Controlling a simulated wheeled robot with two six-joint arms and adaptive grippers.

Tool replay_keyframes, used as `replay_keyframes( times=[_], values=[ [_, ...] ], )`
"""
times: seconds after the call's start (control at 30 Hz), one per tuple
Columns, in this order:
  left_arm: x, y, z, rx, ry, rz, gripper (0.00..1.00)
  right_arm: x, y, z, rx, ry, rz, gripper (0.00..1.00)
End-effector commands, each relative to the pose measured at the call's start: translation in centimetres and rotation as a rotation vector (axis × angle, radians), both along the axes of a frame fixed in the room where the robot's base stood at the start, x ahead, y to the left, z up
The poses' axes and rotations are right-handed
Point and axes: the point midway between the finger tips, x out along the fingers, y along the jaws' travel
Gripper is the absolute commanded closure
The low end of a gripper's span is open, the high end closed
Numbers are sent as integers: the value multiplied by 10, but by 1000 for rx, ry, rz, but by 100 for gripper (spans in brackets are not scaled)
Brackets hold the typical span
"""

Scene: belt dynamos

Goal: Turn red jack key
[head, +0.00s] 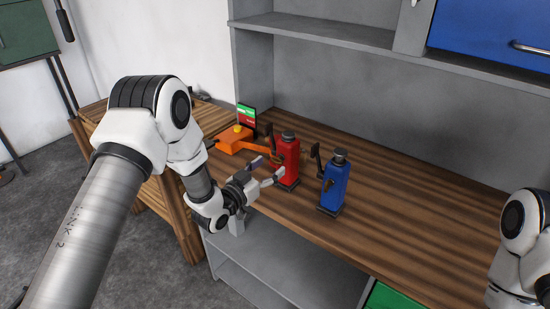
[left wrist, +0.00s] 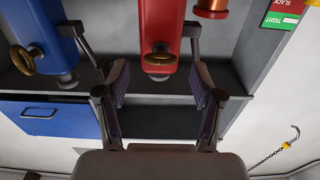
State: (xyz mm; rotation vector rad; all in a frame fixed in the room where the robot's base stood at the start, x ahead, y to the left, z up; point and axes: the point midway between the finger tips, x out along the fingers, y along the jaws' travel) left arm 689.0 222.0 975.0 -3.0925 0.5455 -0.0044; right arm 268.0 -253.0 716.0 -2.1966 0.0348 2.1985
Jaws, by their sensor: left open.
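The red jack (head: 291,157) stands upright on the wooden bench, with a dark lever beside its top. In the left wrist view, the red jack (left wrist: 157,20) is at top centre, with its brass ring-shaped key (left wrist: 159,59) facing the camera. My left gripper (head: 269,171) is open in front of the red jack. In the wrist view the fingers of my left gripper (left wrist: 160,82) are spread on either side of the key, with gaps on both sides. Only my right arm shows at the right edge of the head view; its gripper is out of sight.
A blue jack (head: 334,184) with a similar brass key (left wrist: 26,58) stands to the right of the red one in the head view. An orange device (head: 237,139) and a small red-green sign (head: 246,118) are behind to the left. Bare bench lies right of the blue jack.

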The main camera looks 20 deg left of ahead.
Motion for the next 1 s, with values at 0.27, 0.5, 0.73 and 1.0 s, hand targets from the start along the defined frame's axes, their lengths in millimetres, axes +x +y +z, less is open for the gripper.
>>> replay_keyframes(
  times=[0.27,0.5,0.73,1.0],
  values=[
    [30,-11,0,0,2,0,33,0,0,8,0,-1,0,60],
    [30,-11,-1,-1,4,1,51,0,0,7,0,-1,0,60],
    [30,-11,-1,0,3,1,94,0,0,7,0,-1,0,60],
    [30,-11,-1,-23,12,1,94,0,0,5,0,-1,0,60]
  ],
)
